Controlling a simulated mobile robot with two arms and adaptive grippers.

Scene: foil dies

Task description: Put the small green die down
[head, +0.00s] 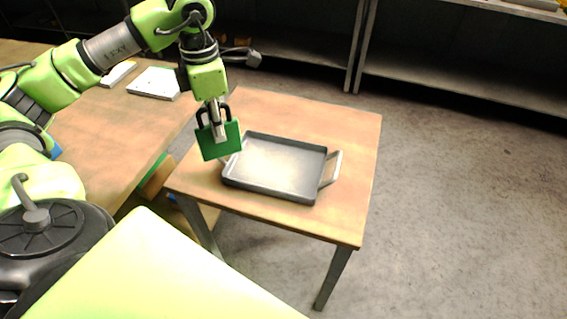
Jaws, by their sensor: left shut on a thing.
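The small green die (209,146) is a flat green block, held upright in my left gripper (215,124). The gripper is shut on its upper part and points down. The die hangs over the left part of the small wooden table (310,112), at the left edge of the grey tray (324,161) in the picture. I cannot tell whether the die touches anything below it. It hides part of the tray's left handle. My right gripper is not in view.
The tray looks empty and has a handle on its right side. Bare table top lies behind and in front of it. A longer wooden table (120,134) at left bears white flat things (155,83). Metal shelves (460,84) stand at the back.

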